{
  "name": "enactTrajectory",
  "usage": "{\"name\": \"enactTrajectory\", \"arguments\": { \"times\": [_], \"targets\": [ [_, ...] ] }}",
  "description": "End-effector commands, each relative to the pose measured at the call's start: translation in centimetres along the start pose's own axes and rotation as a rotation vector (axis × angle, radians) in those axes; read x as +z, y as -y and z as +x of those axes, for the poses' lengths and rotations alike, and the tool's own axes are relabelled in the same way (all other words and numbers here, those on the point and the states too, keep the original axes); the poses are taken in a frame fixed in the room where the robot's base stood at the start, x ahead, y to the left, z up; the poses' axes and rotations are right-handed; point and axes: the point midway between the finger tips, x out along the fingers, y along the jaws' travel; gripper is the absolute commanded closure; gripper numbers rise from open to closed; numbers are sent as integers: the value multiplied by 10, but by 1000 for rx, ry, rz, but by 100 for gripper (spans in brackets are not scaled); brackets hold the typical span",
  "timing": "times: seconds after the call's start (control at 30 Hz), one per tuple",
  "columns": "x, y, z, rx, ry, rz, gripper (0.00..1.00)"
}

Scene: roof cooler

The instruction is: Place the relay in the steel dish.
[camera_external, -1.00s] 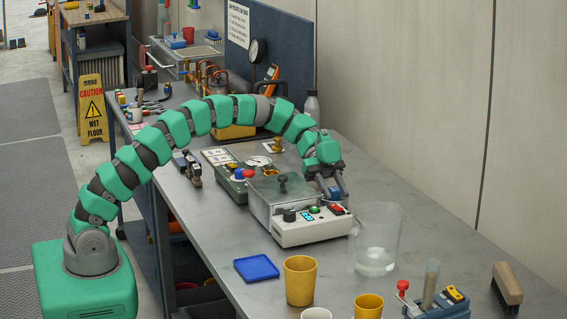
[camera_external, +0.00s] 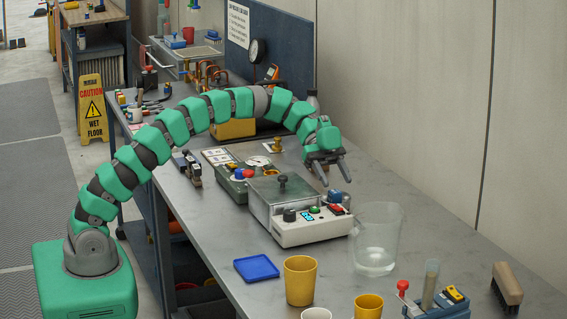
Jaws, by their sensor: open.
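My gripper (camera_external: 335,181) is open with nothing between its fingers. It hangs above the table behind the white-fronted control box (camera_external: 312,230), fingers pointing down. A small blue block (camera_external: 335,195), which may be the relay, shows just below the fingertips at the box's back right corner. It is apart from the fingers, and its lower part is hidden by the box. I cannot make out a steel dish; whether one lies under the blue block is hidden.
A clear beaker (camera_external: 378,240) stands right of the control box. A blue tray (camera_external: 256,268) and a yellow cup (camera_external: 300,281) are in front. A green box (camera_external: 236,188) stands to the left. The table along the wall behind the beaker is clear.

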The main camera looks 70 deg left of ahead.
Motion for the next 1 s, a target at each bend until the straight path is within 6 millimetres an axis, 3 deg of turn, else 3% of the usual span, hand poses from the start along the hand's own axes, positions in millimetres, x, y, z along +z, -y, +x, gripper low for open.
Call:
{"name": "enactTrajectory", "arguments": {
  "times": [0.23,0.77,1.0],
  "targets": [
    [-24,0,-13,-1,0,0,48],
    [-30,-1,-17,-8,8,-11,48],
    [-64,-9,-38,-115,104,-139,48]
  ]
}}
